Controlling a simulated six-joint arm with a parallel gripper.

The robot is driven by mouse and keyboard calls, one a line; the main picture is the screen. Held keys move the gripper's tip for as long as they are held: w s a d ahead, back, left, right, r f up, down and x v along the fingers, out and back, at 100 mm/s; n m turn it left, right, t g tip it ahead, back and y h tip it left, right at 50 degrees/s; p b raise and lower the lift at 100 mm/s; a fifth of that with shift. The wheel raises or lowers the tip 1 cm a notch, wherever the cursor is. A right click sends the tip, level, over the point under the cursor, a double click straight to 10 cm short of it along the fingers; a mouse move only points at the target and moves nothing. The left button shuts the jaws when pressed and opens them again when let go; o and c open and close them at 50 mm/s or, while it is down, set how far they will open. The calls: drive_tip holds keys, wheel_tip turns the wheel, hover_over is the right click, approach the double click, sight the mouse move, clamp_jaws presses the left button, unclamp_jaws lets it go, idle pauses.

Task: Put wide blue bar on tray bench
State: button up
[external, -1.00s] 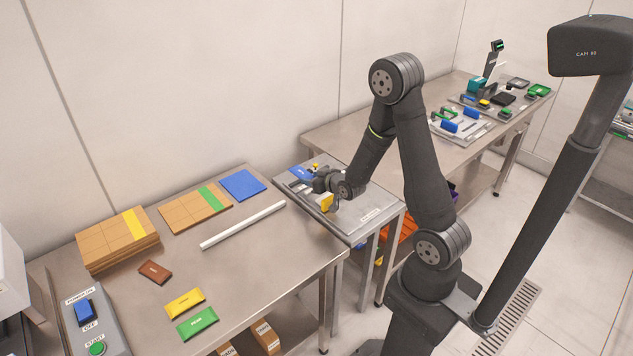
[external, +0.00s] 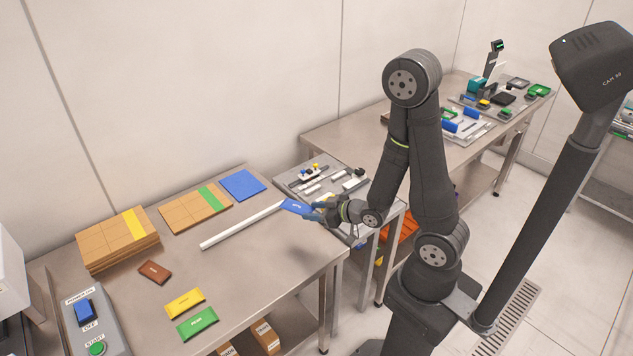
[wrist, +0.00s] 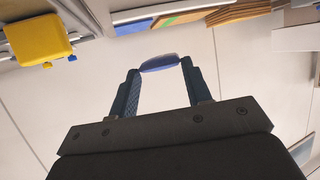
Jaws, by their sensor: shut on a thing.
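The blue bar (external: 297,207) is in my gripper (external: 312,211), held between the two fingers. In the external view it is in front of the right edge of the left bench (external: 268,262), near the end of the white rod; its height above the top is hard to tell. In the wrist view the bar (wrist: 160,62) spans the gap between the fingertips (wrist: 158,72), seen nearly edge-on. No label marks which bench is the tray bench. The left bench carries flat brown boards, a blue square and loose wrappers.
A white rod (external: 230,230) lies on the left bench. Brown boards (external: 118,240), a blue square (external: 242,184), and brown, yellow (external: 185,303) and green wrappers (external: 198,323) lie there too. A small bench (external: 375,222) with several parts stands beside it. The left bench's front right is clear.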

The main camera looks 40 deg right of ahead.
hover_over(289, 260)
drive_tip(key=shift+y, duration=0.3)
wheel_tip(289, 260, down, 7)
drive_tip(key=shift+r, duration=0.1)
drive_tip(key=shift+f, duration=2.1)
drive_tip(key=o, duration=1.1)
drive_tip(key=shift+f, duration=0.15)
drive_tip(key=shift+c, duration=0.2)
drive_tip(key=shift+r, duration=0.25)
drive_tip(key=v, duration=0.6)
drive_tip(key=shift+s+r, duration=0.1)
drive_tip(key=shift+s, duration=0.2)
drive_tip(key=shift+o, duration=0.5)
drive_tip(key=shift+s+d+r, duration=0.15)
drive_tip(key=shift+s+d, duration=0.05)
drive_tip(key=shift+s, duration=0.1)
